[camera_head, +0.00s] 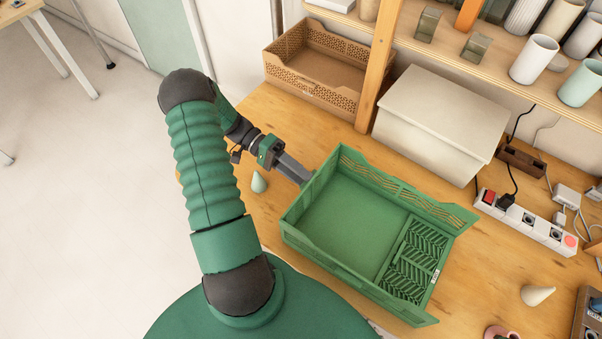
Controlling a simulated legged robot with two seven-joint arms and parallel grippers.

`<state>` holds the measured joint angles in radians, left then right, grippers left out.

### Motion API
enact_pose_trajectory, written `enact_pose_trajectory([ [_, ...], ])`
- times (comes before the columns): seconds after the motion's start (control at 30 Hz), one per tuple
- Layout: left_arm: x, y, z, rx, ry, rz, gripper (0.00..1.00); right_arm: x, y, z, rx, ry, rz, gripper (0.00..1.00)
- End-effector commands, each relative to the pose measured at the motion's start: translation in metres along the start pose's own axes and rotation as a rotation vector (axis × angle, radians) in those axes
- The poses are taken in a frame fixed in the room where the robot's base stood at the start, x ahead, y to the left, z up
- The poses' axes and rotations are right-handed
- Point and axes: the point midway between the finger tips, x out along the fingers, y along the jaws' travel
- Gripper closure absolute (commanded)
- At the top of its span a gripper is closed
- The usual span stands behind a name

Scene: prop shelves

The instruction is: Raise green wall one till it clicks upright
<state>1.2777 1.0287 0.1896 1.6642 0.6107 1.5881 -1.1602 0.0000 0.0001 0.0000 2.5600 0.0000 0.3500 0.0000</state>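A green folding crate (345,215) stands on the wooden table. Its far long wall (405,190) is up and has wavy slots. A chevron-slotted panel (412,262) lies flat inside at the right end. The left end edge (312,190) faces my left gripper. No label shows which wall is wall one. My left gripper (295,172) comes in from the left, with its grey fingers at or very near the outside of that left end; contact is unclear. Its fingers overlap in this view, so their opening cannot be read. My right gripper is out of view.
A brown crate (322,75) and a lidded cream box (440,120) stand behind. A wooden post (378,65) rises between them. Pale cones stand left (259,182) and lie right (537,294). A power strip (525,219) with cables is at the right.

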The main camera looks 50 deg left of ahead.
Motion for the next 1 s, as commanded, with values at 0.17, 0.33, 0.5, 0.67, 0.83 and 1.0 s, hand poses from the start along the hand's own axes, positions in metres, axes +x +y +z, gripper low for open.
enact_pose_trajectory([
  [0.17,0.000,0.002,-0.001,0.002,0.002,-0.002,0.69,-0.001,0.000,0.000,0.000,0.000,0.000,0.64],
  [0.33,0.000,0.003,-0.001,0.004,0.002,-0.001,0.69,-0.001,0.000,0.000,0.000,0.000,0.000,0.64],
  [0.5,-0.002,0.003,-0.002,0.005,0.003,0.000,0.69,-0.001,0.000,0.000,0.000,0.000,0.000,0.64],
  [0.67,-0.024,0.001,-0.002,0.006,0.006,-0.002,0.69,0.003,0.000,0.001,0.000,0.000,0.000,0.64],
  [0.83,-0.069,-0.001,-0.003,0.005,0.006,-0.004,0.69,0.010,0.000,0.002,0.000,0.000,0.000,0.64],
  [1.0,-0.105,-0.001,-0.003,0.004,0.005,-0.002,0.69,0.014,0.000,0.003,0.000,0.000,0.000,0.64],
])
